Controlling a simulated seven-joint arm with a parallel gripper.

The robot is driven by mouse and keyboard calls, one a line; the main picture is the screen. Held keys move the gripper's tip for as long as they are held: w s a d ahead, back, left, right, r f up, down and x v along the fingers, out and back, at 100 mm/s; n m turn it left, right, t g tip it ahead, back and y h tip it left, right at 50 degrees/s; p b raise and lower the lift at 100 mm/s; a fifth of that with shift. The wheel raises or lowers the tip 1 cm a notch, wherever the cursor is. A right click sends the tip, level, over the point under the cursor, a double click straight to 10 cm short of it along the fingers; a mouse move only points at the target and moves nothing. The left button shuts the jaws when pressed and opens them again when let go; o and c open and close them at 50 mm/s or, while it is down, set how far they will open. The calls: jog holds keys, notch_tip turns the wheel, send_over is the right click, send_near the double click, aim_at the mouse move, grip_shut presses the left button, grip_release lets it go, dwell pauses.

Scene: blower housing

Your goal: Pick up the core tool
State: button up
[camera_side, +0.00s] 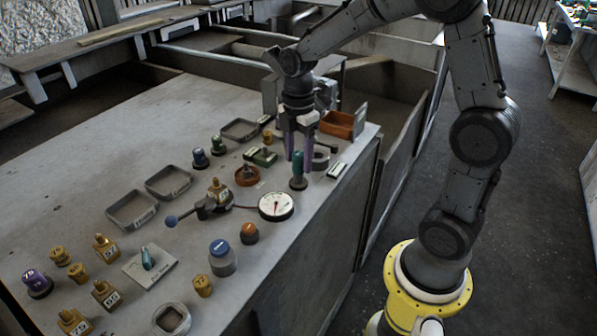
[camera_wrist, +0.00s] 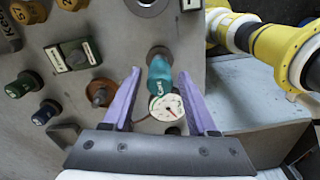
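The core tool is a teal handle (camera_side: 298,168) on a round grey base, standing upright near the bench's right edge. In the wrist view its teal body (camera_wrist: 160,76) shows lettering that seems to read "Core". My gripper (camera_side: 297,158) points down over it with two purple fingers. In the wrist view my gripper (camera_wrist: 159,74) is open, with one finger on each side of the teal handle and visible gaps on both sides. The fingertips are around the handle's level in the side view; I see no contact.
A white dial gauge (camera_side: 276,206) stands close by on the bench (camera_side: 95,190). A brown round part (camera_side: 247,176), a grey ring (camera_side: 320,158) and an orange bin (camera_side: 339,124) are near. Another teal piece (camera_side: 147,258) sits on a pale plate. Several knobs and trays cover the left.

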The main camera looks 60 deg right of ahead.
grip_shut()
jog(key=shift+r, duration=0.1)
